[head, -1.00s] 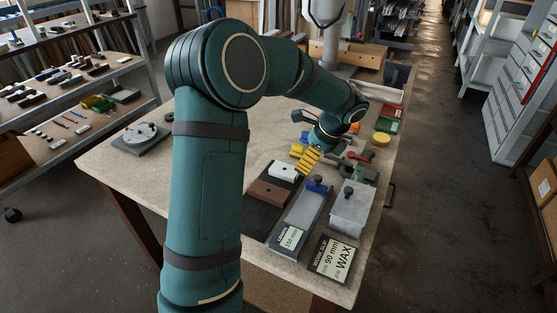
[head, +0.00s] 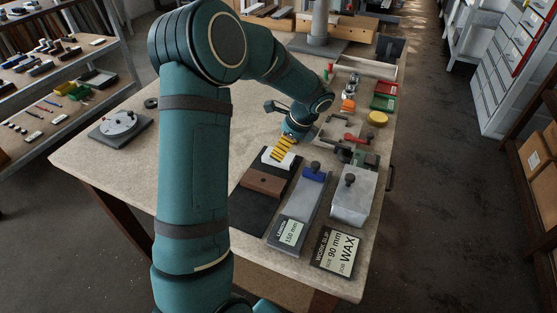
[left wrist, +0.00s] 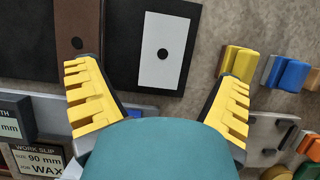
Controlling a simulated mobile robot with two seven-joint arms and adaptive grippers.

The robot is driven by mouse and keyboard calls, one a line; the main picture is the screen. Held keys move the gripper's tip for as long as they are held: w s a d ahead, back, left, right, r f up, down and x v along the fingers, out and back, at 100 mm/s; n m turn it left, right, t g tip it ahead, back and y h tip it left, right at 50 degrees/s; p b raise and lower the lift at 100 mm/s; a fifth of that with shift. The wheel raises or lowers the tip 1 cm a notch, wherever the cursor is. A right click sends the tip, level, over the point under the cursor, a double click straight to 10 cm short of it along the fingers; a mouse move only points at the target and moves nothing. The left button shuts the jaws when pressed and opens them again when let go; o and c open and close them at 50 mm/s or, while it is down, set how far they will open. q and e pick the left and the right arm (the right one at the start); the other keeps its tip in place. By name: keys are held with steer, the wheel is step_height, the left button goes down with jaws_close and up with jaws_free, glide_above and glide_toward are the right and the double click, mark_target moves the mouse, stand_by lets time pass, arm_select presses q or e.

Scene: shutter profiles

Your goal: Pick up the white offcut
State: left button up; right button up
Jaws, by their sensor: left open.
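The white offcut (head: 267,157) is a pale rectangular block with a dark round hole, lying on a black mat (head: 248,208). In the head view my left gripper (head: 284,150) is over its right side and hides part of it. In the left wrist view the offcut (left wrist: 163,68) shows whole, beyond and between the spread yellow fingers of the left gripper (left wrist: 160,98). The fingers are apart and empty, with no visible contact. My right gripper is not in view.
A brown block (head: 264,181) lies beside the offcut on the mat. To the right are a 150 mm labelled fixture (head: 300,205), a grey block with a knob (head: 352,195) and a WAX sign (head: 337,251). The table's left side is mostly clear.

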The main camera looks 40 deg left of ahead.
arm_select(q)
steer(key=shift+w+b+x, duration=0.15)
steer(key=shift+b+x, duration=0.3)
steer(key=shift+x, duration=1.15)
steer(key=shift+w+b+x, duration=0.15)
steer(key=shift+b+x, duration=0.25)
steer(key=shift+x, duration=1.15)
steer(key=shift+d, duration=0.15)
steer(key=c, duration=1.3)
